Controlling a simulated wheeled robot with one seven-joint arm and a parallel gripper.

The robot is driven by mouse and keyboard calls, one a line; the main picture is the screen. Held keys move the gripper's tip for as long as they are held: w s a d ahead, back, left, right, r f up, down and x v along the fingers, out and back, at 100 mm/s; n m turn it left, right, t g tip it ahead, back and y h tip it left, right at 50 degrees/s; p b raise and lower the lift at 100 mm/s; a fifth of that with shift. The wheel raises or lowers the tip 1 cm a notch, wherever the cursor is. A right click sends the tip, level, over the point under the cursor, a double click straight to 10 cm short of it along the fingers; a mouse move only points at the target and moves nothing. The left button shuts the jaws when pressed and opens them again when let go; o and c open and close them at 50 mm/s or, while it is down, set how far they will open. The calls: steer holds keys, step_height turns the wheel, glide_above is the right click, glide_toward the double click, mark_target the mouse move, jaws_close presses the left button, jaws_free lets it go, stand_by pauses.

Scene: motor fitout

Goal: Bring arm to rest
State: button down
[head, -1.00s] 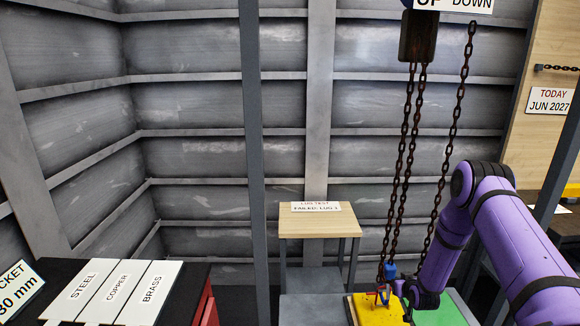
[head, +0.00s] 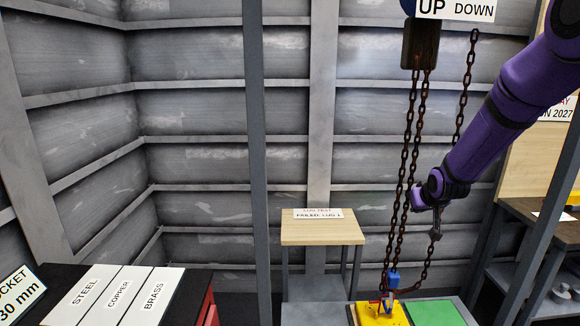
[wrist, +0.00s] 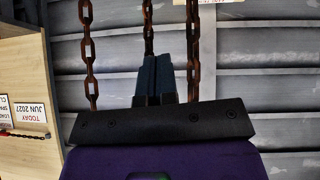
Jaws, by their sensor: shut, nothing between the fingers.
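My purple arm (head: 490,115) reaches in from the upper right in the head view. My gripper (head: 436,236) hangs beside the right-hand hoist chain, its fingers together and empty. In the wrist view the dark fingers of my gripper (wrist: 153,78) are shut, with rusty chains (wrist: 88,50) close around and behind them. I cannot tell whether the fingers touch a chain. Below the gripper, a blue hook (head: 392,281) hangs from the chains over a yellow block (head: 381,314).
A small wooden-topped table (head: 322,232) with a "failed: lug" label stands at the centre. A green pad (head: 436,313) lies beside the yellow block. A grey post (head: 257,160) stands left of the table. White cards (head: 117,296) labelled steel, copper and brass lie at lower left.

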steer(key=s+a+r+g, duration=0.1)
steer(key=s+a+r, duration=0.1)
steer(key=s+r, duration=0.7)
steer(key=s+a+r+g, duration=0.1)
steer(key=s+a+r, duration=0.1)
steer(key=s+r, duration=0.65)
steer(key=s+a+r, duration=0.1)
steer(key=s, duration=1.1)
steer(key=s+a+g, duration=0.1)
steer(key=s, duration=1.1)
steer(key=shift+s+a+r+m+g+y, duration=0.25)
steer(key=shift+a+r+m+g+y, duration=0.05)
steer(key=shift+a+r+m, duration=0.1)
